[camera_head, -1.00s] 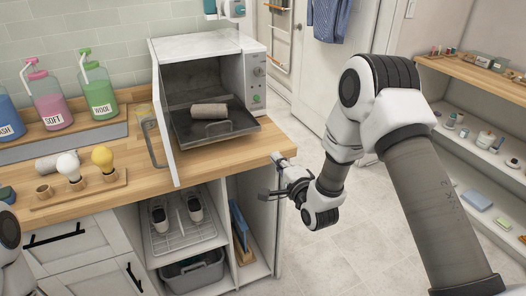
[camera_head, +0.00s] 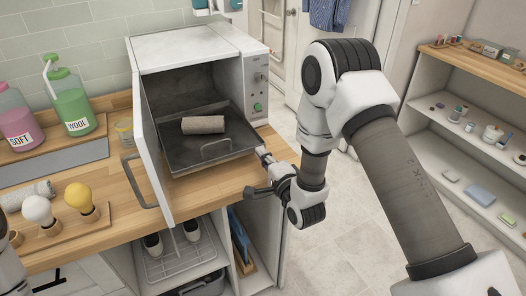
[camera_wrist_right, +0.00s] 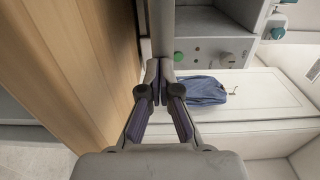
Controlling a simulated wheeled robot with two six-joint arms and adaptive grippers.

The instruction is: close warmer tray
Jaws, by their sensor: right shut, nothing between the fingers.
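The towel warmer (camera_head: 195,47) stands on the wooden counter with its door (camera_head: 150,130) swung open to the left. Its dark tray (camera_head: 165,158) is pulled out toward the front and holds a rolled grey-beige towel (camera_head: 203,125). My right gripper (camera_head: 254,191) is to the right of and below the tray, near the counter's front edge. In the right wrist view its fingers (camera_wrist_right: 160,68) are together and empty. Part of my left arm shows at the lower left edge; its gripper is out of view.
Pink and green bottles (camera_head: 72,105) and a bulb stand (camera_head: 62,225) are on the counter at left. Slippers on a rack (camera_head: 180,262) sit in the open cabinet below. A shelf (camera_head: 480,100) stands at the far right; the floor between is clear.

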